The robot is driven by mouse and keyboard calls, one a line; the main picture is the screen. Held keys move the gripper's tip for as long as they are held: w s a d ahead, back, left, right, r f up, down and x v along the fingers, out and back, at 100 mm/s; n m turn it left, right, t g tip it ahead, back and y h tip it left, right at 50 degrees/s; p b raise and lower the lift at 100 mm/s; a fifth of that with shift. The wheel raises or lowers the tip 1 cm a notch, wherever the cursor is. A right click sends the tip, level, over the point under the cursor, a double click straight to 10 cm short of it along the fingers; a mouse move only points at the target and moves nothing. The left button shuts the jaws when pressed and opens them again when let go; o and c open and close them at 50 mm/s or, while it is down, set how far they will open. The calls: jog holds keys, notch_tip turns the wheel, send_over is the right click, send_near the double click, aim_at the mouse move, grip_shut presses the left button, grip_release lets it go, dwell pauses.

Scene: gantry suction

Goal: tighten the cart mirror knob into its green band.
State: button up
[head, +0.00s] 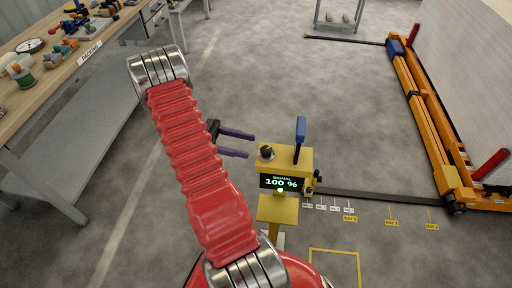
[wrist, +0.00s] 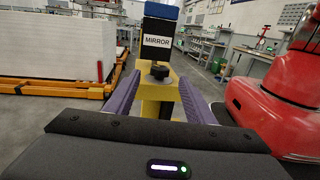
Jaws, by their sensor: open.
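The yellow cart (head: 292,160) stands ahead of my gripper. A black knob (head: 266,152) sits on the cart's top left. In the wrist view the knob (wrist: 160,72) shows below the black MIRROR label (wrist: 157,41), on the yellow body. My gripper (head: 250,146) is open and empty, its two purple fingers pointing at the knob, tips just short of it. In the wrist view the fingers (wrist: 158,88) flank the line to the knob. I cannot make out a green band on the knob.
Another dark knob (head: 314,180) is on the cart's right side. An orange gantry frame (head: 425,120) lies at right, with a dark rail (head: 385,197) reaching the cart. A packing bench (head: 75,55) stands at left.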

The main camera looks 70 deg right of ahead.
jog(key=shift+w, duration=0.9)
jog(key=shift+a, duration=0.1)
jog(key=a+n+h, duration=0.1)
jog(key=h, duration=0.1)
jog(key=a+n+t+h, duration=0.1)
jog(key=n+h, duration=0.1)
jog(key=s+a+n+t+h, duration=0.1)
jog(key=h, duration=0.2)
jog(key=shift+a+r+n, duration=0.2)
jog(key=shift+a+n, duration=0.1)
jog(key=shift+s, duration=0.15)
